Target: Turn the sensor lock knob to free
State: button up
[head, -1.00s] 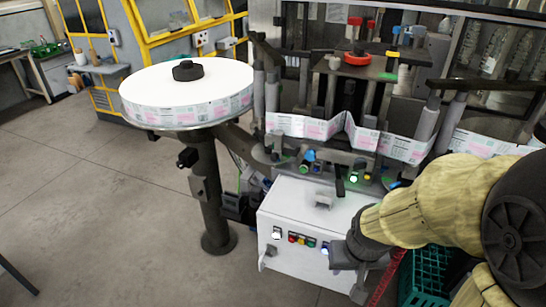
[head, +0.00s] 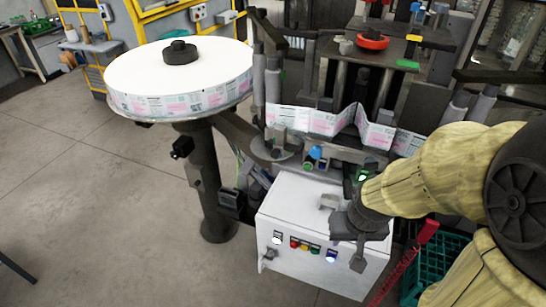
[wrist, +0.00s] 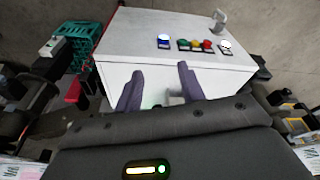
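I cannot tell for sure which part is the sensor lock knob. On the labeller, a blue knob (head: 316,152) and a green knob (head: 307,166) sit below the label web, left of my arm. A small grey fitting (head: 328,201) stands on top of the white control box (head: 290,212). I see no knob held.
The box front carries several coloured buttons (head: 304,245). A label reel (head: 180,75) stands at left on a post. The label web (head: 325,121) crosses above the box. A red knob (head: 372,40) is higher up. A green crate (head: 440,255) stands at right.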

jog(key=shift+o, duration=0.2)
jog(key=w+a+t, duration=0.1)
jog(key=w+a, duration=0.2)
jog(key=w+a+f+m+t, duration=0.1)
jog(key=w+a, duration=0.2)
jog(key=w+a+f+t+y, duration=0.1)
jog(key=w+a, duration=0.3)
jog(key=shift+f+t, duration=0.2)
jog(key=shift+t, duration=0.2)
jog(key=w+a+t, duration=0.1)
jog(key=a, duration=0.1)
jog(key=w+a+f+m+t, duration=0.1)
jog(key=w+a, duration=0.1)
jog(key=w+a+t+h, duration=0.1)
jog(key=shift+w+a+f+m+b, duration=0.15)
jog(key=shift+w+a+m+b, duration=0.15)
jog(key=shift+a+m+b, duration=0.1)
jog(key=a+t+h, duration=0.2)
jog(key=a, duration=0.1)
jog(key=a+m+t, duration=0.1)
jog(key=shift+w+a+t+h, duration=0.2)
jog(key=shift+w+t+h, duration=0.1)
jog(key=shift+h, duration=0.1)
jog(key=s+a+r+m+t+h, duration=0.1)
jog(key=s+a+r+t+h, duration=0.1)
jog(key=s+a+t+h, duration=0.1)
jog(key=shift+s+a+r+t, duration=0.4)
jog(key=shift+s+t, duration=0.1)
jog(key=shift+s, duration=0.2)
